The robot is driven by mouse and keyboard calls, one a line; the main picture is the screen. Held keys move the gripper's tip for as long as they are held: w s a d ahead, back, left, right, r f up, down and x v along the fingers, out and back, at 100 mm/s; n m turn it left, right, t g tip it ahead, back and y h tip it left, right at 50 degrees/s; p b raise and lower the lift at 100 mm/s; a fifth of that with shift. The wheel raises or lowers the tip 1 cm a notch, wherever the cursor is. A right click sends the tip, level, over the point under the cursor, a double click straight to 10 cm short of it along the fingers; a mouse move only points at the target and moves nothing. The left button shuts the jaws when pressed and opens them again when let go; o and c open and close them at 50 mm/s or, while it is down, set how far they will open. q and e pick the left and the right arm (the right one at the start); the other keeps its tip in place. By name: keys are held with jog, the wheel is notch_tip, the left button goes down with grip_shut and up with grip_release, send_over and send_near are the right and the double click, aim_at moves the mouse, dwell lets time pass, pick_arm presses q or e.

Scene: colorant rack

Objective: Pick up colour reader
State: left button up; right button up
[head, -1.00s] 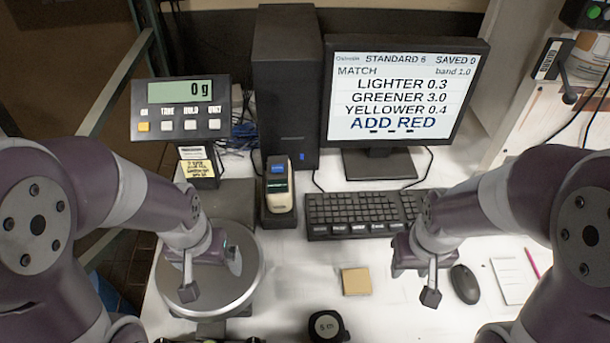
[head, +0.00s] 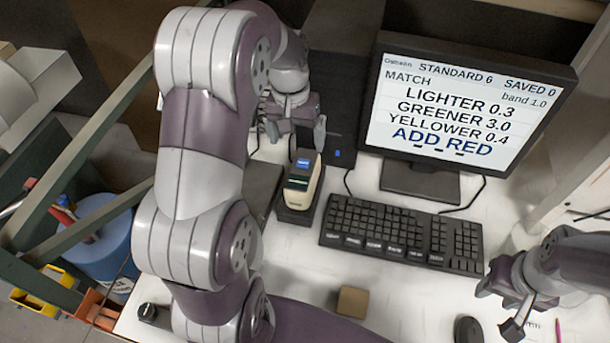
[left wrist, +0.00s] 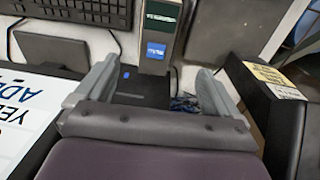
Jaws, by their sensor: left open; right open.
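The colour reader (head: 302,181) is a cream and dark handheld device with a blue screen and a green band. It stands in a dark base (head: 296,212) to the left of the keyboard. It also shows at the top of the left wrist view (left wrist: 157,40). My left gripper (head: 294,138) is open and empty, just behind the reader in the head view. In the left wrist view its fingers (left wrist: 150,85) are spread, with the reader beyond the gap between them. My right gripper (head: 512,300) is open, near the mouse, apart from the reader.
A black computer tower (head: 333,90) stands behind the reader. The monitor (head: 470,100) is at the right with the keyboard (head: 403,235) in front. A tan block (head: 352,301) and a mouse (head: 468,330) lie on the white bench. My left arm covers the balance area.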

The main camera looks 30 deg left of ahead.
aim_at(302, 166)
pick_arm(q)
jog(key=f+p, duration=0.1)
jog(key=f, duration=0.3)
jog(key=d+f+p, duration=0.1)
jog(key=f, duration=0.2)
jog(key=f+p, duration=0.2)
jog(key=f, duration=0.2)
jog(key=shift+w+d+f, duration=0.1)
jog(key=shift+d+f, duration=0.05)
jog(key=shift+f, duration=0.55)
jog(key=c, duration=1.5)
jog(key=shift+w, duration=0.1)
jog(key=shift+c, duration=1.2)
jog(key=shift+r, duration=0.1)
jog(key=shift+r, duration=0.1)
